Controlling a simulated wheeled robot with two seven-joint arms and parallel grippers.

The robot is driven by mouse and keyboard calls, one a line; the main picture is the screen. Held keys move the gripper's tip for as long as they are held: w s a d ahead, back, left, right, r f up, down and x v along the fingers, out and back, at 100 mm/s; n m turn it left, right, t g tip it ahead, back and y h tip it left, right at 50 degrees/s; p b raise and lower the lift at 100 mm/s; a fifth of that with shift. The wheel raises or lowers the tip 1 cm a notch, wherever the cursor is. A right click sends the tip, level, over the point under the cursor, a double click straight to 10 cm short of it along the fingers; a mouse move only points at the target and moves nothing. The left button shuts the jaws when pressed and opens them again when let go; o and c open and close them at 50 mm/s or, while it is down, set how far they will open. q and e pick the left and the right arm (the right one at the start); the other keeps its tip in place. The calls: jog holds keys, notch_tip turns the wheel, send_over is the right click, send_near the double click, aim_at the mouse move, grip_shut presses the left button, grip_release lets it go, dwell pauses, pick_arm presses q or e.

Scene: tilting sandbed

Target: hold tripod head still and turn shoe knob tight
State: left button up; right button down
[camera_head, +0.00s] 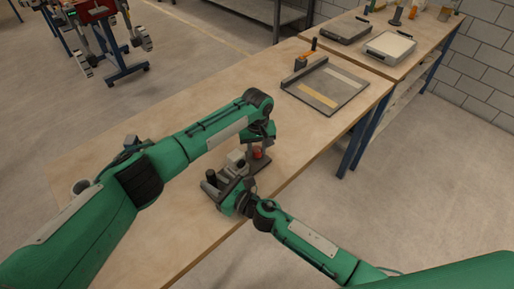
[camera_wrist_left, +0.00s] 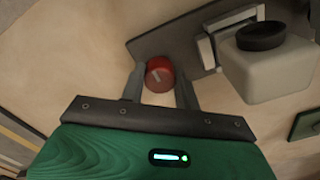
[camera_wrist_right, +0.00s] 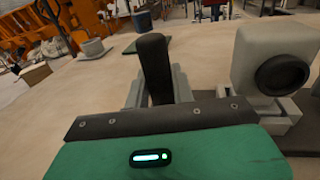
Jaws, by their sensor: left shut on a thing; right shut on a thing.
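The red shoe knob (camera_head: 258,154) has a pale mark on its end. In the left wrist view the red knob (camera_wrist_left: 160,74) sits between the fingers of my left gripper (camera_wrist_left: 160,86), which is shut on it from above. A black upright handle (camera_wrist_right: 153,62), apparently the tripod head's, stands between the fingers of my right gripper (camera_wrist_right: 156,88), which is shut on it. A pale grey block with a black round part, like a camera body (camera_wrist_right: 262,62), sits in a light clamp beside the handle. A dark plate (camera_wrist_left: 170,38) lies by the knob. My right gripper hides part of the tripod head.
A grey tray (camera_head: 325,88) with a raised edge lies further back on the bench. A second bench (camera_head: 390,70) beyond holds flat boxes.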

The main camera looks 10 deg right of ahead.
pick_arm(q)
jog(key=shift+m, duration=0.3)
jog(key=m, duration=0.6)
jog(key=shift+m, duration=0.3)
jog(key=m, duration=0.3)
jog(key=shift+m, duration=0.4)
jog(key=m, duration=0.3)
jog(key=shift+m, duration=0.3)
jog(key=m, duration=1.1)
jog(key=shift+m, duration=2)
pick_arm(e)
jog(key=shift+f, duration=0.1)
